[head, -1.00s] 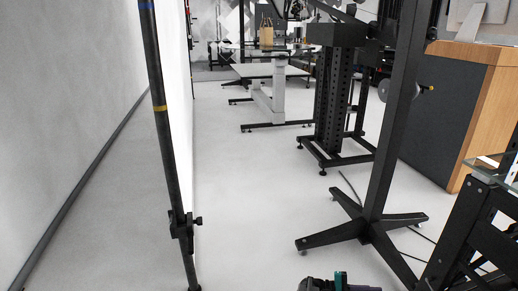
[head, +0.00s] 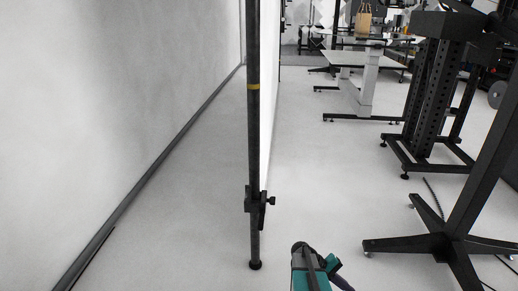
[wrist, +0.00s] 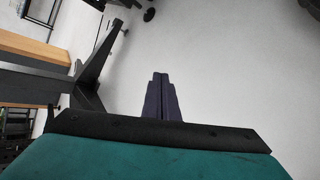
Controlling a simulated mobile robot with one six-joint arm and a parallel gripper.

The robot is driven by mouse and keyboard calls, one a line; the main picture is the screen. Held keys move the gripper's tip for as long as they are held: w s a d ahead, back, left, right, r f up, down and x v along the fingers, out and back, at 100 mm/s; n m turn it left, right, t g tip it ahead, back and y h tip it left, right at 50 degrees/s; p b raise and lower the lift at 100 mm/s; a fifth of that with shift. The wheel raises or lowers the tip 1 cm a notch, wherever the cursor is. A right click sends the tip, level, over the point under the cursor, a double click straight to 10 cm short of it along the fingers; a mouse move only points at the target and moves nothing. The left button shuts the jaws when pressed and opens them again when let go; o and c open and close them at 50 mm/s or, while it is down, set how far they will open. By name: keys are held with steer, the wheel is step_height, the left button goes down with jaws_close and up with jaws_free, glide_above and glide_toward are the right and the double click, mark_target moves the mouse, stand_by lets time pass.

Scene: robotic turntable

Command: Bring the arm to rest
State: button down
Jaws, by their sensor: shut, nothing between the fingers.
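My gripper (wrist: 160,82) shows in the wrist view with its two dark fingers pressed together and nothing between them. It points over bare pale floor and touches nothing that I can see. In the head view, part of my arm, dark with teal covers, shows at the bottom edge, right of the black pole; the fingertips cannot be made out there.
A black pole (head: 254,150) with a yellow band stands close ahead by a white panel. A black stand (head: 450,240) with splayed feet is at right. White tables (head: 360,62) and a dark perforated column (head: 432,95) stand farther back. Floor between is clear.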

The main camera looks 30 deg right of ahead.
steer(key=w+a+n+t+y, duration=0.1)
steer(key=w+a+t, duration=0.1)
steer(key=w+a, duration=0.35)
steer(key=w+a+t+y, duration=0.1)
steer(key=w+a, duration=0.2)
steer(key=a, duration=0.6)
steer(key=w+a+n+t+y, duration=0.1)
steer(key=w+a+t, duration=0.1)
steer(key=w+a, duration=0.35)
steer(key=w+a+r+n+t+y, duration=0.1)
steer(key=w+a+r+y, duration=0.1)
steer(key=a, duration=1)
steer(key=w+a+r+t+y, duration=0.1)
steer(key=w+a+r+y, duration=0.1)
steer(key=a, duration=0.9)
steer(key=s+r+g+p, duration=0.2)
steer(key=s+r+p, duration=0.3)
steer(key=s+p, duration=0.7)
steer(key=s+r+g+p, duration=0.3)
steer(key=s+r+p, duration=0.2)
steer(key=s+p, duration=0.8)
steer(key=p, duration=0.4)
steer(key=shift+s+r, duration=0.15)
steer(key=shift+s, duration=0.05)
steer(key=shift+d, duration=0.1)
